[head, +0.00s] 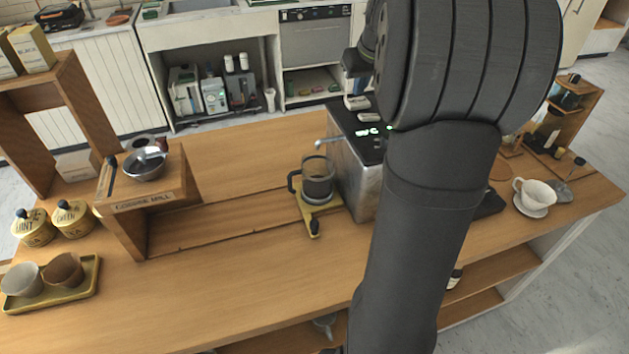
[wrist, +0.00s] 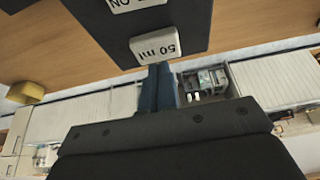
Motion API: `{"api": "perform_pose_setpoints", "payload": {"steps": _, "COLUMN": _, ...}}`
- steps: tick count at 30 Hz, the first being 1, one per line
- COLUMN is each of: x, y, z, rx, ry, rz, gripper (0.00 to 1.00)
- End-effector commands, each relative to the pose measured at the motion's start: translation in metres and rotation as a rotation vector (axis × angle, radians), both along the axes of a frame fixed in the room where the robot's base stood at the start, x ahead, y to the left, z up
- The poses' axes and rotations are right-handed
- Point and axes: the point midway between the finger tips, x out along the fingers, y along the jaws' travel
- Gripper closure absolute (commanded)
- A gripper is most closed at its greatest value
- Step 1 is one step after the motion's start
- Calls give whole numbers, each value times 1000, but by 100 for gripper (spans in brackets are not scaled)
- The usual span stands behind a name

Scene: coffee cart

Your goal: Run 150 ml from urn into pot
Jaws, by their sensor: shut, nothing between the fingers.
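The urn (head: 366,178) is a metal box with a dark top, right of centre in the head view and partly hidden by my arm. Its spout (head: 322,143) points left, above the glass pot (head: 318,186) with a black handle. I cannot tell how much liquid the pot holds. In the wrist view, a dark panel (wrist: 190,20) carries a pale button marked 50 ml (wrist: 155,46) and another pale button (wrist: 135,4), cut off by the frame. My gripper (wrist: 158,68) is shut and empty. Its tips are at the 50 ml button's edge; contact is unclear.
The pot stands on a yellow base (head: 310,208). A wooden mill stand (head: 150,205) with a metal bowl (head: 143,165) is left. A tray (head: 60,297) with two cups is front left. A white cup (head: 534,194) on a saucer is right. The counter's middle is clear.

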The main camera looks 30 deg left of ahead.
Motion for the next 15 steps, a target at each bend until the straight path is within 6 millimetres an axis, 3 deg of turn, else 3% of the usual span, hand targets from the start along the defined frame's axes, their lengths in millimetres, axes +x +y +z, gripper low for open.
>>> {"api": "perform_pose_setpoints", "payload": {"steps": 15, "x": 0, "y": 0, "z": -10, "rx": 0, "ry": 0, "rz": 0, "gripper": 100}}
